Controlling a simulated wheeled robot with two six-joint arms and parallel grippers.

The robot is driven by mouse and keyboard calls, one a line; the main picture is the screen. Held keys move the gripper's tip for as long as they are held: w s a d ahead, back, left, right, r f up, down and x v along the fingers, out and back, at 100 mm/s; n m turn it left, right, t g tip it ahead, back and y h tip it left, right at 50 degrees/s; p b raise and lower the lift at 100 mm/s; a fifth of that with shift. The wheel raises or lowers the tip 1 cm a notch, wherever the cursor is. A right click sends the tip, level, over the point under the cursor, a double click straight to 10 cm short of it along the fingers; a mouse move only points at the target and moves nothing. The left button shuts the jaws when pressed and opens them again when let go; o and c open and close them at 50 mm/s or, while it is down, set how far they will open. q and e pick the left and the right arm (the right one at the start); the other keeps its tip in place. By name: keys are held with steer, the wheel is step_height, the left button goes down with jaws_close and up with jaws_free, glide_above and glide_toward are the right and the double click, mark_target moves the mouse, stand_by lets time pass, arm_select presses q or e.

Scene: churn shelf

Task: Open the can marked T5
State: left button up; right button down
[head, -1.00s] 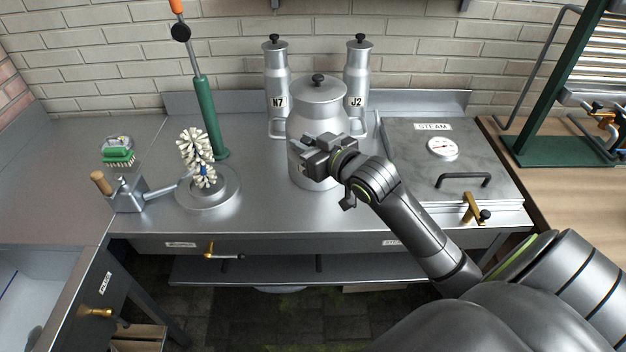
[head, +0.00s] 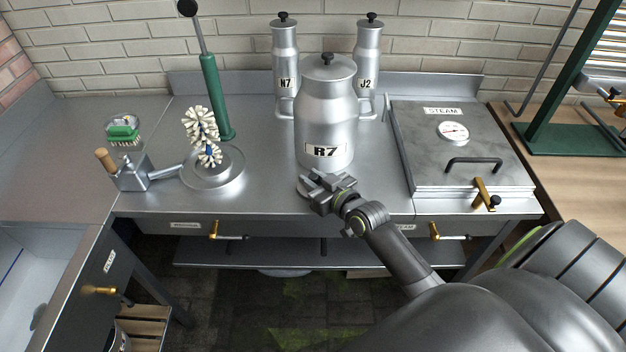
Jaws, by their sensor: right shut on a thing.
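A large silver can marked R7 (head: 325,115) stands upright on the steel counter, its lid with a black knob on. Behind it stand two slim lidded cans, marked N7 (head: 286,62) and J2 (head: 367,58). I see no can marked T5. My right gripper (head: 318,188) is low over the counter's front edge, in front of the R7 can and below its label. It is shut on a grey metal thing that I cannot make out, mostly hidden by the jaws. My left gripper is not in view.
A hatch marked STEAM (head: 455,150) with a gauge and black handle lies right of the cans. Counter between is clear.

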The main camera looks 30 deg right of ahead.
steer(key=shift+f, duration=0.2)
steer(key=c, duration=1.2)
jaws_free()
steer(key=shift+r, duration=0.1)
steer(key=shift+c, duration=0.2)
steer(key=shift+r, duration=0.15)
